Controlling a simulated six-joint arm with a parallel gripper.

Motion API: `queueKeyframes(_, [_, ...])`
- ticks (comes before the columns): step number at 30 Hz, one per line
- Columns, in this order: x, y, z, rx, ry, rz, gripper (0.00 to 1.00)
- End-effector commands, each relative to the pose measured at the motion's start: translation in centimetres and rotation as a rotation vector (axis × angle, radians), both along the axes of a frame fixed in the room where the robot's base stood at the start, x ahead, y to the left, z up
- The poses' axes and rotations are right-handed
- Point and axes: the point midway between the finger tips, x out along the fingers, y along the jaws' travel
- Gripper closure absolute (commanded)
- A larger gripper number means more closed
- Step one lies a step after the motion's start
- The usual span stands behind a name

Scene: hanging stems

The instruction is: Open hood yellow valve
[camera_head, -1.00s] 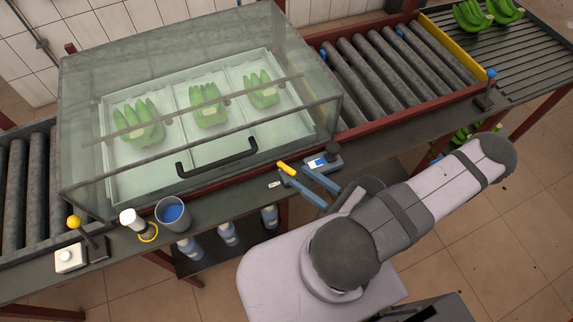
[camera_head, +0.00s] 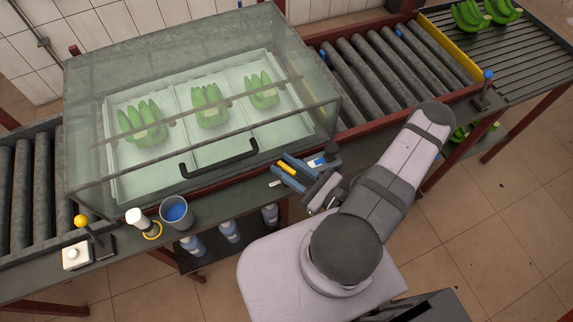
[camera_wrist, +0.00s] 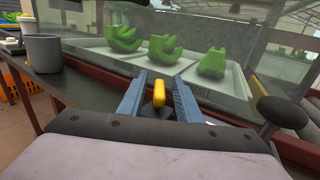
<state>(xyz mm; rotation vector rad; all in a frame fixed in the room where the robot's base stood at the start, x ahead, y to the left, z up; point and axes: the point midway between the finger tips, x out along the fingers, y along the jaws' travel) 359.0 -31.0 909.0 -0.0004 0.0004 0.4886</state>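The yellow valve handle (camera_head: 287,168) sits on the bench ledge in front of the clear hood (camera_head: 180,110), near the hood's front right part. In the wrist view the yellow valve handle (camera_wrist: 159,100) stands between my two blue-grey fingers on a dark base. My gripper (camera_head: 283,162) is open, with one finger on each side of the handle. The wrist view of my gripper (camera_wrist: 157,82) shows a gap between the handle and each finger. The hood is down over green banana bunches, with a black bar handle (camera_head: 218,160) on its front.
A grey cup (camera_head: 176,212), a white bottle (camera_head: 139,220) and a yellow-knobbed lever (camera_head: 82,221) stand at the left. A dark round knob (camera_wrist: 284,111) shows at right in the wrist view.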

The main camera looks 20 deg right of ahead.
Motion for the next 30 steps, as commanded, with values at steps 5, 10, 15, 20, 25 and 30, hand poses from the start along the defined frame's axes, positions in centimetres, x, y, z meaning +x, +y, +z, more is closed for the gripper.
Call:
queueKeyframes(5, [0.0,0.0,-0.01,0.0,0.0,0.0,0.69])
queueKeyframes(10, [-0.01,0.0,0.0,0.0,0.0,0.0,1.0])
queueKeyframes(15, [-0.01,0.03,0.0,0.002,0.0,-0.005,1.0])
queueKeyframes(20, [-0.01,0.15,-0.01,0.011,0.0,-0.091,1.0])
queueKeyframes(25, [0.06,0.06,0.02,0.009,-0.001,-0.209,1.0])
queueKeyframes(30, [0.04,-0.14,0.07,0.002,-0.001,-0.252,1.0])
